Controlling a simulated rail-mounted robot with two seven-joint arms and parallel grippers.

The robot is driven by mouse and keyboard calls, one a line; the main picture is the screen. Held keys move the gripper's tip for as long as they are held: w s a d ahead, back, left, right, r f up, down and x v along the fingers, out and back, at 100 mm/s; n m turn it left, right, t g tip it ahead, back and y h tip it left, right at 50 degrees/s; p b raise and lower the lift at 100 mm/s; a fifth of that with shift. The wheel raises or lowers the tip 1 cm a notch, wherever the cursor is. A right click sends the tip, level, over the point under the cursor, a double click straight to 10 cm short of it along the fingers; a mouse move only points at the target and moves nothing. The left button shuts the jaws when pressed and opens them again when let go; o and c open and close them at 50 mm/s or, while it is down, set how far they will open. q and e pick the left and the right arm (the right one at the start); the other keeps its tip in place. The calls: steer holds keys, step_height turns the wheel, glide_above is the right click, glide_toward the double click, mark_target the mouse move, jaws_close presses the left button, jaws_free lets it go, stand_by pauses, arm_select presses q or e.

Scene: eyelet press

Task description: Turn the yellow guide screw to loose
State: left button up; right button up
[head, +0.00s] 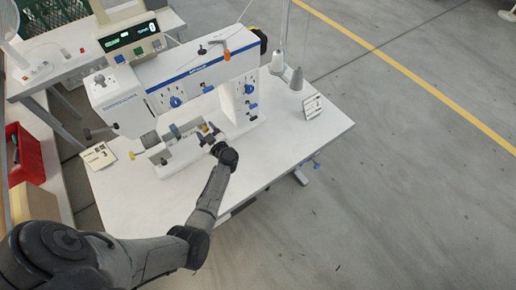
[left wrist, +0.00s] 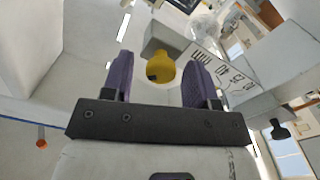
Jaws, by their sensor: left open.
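The yellow guide screw (left wrist: 161,67) shows in the left wrist view as a round yellow knob with a dark mark, in front of a grey block. My left gripper (left wrist: 159,62) is open, its two purple fingers on either side of the knob in the picture. Gaps show on both sides; I cannot tell how deep the knob lies between the fingers. In the head view my left gripper (head: 208,134) is at the front of the white press (head: 185,75), by its low grey attachment, and hides part of it. My right gripper is not in view.
The white table (head: 270,160) has free room at the right and front. A printed card (head: 99,155) stands at its left, another (head: 313,107) at its right near thread cones (head: 296,79). A red bin (head: 27,155) is at the far left. A yellow spot (head: 131,155) marks the attachment's left end.

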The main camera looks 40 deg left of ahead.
arm_select(q)
steer(key=m, duration=0.3)
steer(key=s+d+m+p, duration=0.1)
steer(key=s+d+p, duration=0.3)
steer(key=d, duration=0.9)
steer(key=w+d+r+m+t+h+p, duration=0.2)
steer(key=w+r+m+t+h+p, duration=0.15)
steer(key=r+t, duration=0.2)
steer(key=w+d+r+m+t+h+p, duration=0.2)
steer(key=r+m+t+h, duration=0.15)
steer(key=r+t, duration=0.2)
steer(key=s+d+r+m+h+p, duration=0.3)
steer(key=d+r+m+h, duration=0.3)
steer(key=d+m+h, duration=0.2)
steer(key=shift+d+m+h+p, duration=0.4)
steer(key=shift+d+h+p, duration=0.4)
steer(key=shift+d+h, duration=0.65)
steer(key=shift+a, duration=0.15)
